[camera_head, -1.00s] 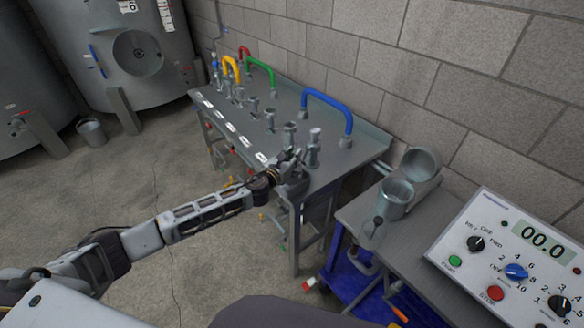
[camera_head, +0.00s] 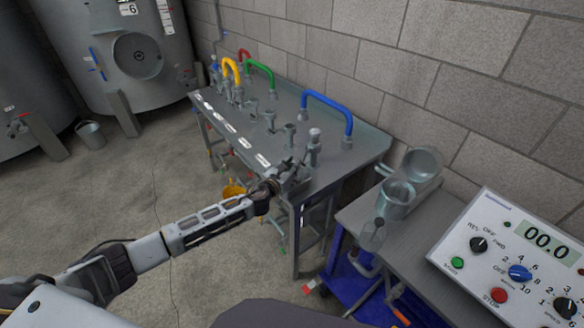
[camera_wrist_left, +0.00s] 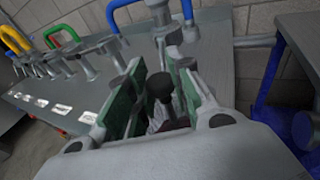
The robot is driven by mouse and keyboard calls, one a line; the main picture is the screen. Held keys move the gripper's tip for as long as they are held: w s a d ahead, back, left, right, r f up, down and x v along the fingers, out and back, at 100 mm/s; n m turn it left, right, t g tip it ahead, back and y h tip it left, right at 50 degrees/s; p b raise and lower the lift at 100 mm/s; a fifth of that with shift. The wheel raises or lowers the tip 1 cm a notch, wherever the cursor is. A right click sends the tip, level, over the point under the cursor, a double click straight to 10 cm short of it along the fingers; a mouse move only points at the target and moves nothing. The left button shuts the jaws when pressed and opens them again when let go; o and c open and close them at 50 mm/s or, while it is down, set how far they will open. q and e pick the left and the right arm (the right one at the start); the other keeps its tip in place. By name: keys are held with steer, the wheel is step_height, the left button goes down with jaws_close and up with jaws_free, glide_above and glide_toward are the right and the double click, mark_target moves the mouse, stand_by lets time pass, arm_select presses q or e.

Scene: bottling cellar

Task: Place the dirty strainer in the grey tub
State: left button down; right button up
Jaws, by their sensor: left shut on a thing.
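My left gripper (camera_head: 288,172) is over the near end of the grey metal bench (camera_head: 345,158), beside an upright metal fitting (camera_head: 314,148). In the left wrist view its green-padded fingers (camera_wrist_left: 160,100) are shut on a dark thing with a round knob (camera_wrist_left: 160,86). Most of this thing is hidden between the fingers, and I cannot tell for sure whether it is the dirty strainer. I cannot clearly single out the grey tub; a grey bucket (camera_head: 91,134) stands on the floor at the far left. My right gripper is not in view.
Blue (camera_head: 327,98), green and yellow hoops and several fittings stand on the bench. A side table at the right holds metal vessels (camera_head: 395,200) and a clear jar (camera_head: 373,236). A control box (camera_head: 515,250) is at the near right. The floor at left is mostly clear.

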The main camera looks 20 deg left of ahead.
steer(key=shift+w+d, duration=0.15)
arm_select(q)
steer(key=c, duration=1.3)
jaws_free()
steer(key=shift+f, duration=0.1)
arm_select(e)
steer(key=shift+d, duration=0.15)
arm_select(q)
steer(key=shift+r, duration=0.2)
steer(key=shift+s+a, duration=0.1)
steer(key=shift+s, duration=0.4)
steer(key=shift+v, duration=1.15)
steer(key=v, duration=0.8)
steer(key=shift+s, duration=0.35)
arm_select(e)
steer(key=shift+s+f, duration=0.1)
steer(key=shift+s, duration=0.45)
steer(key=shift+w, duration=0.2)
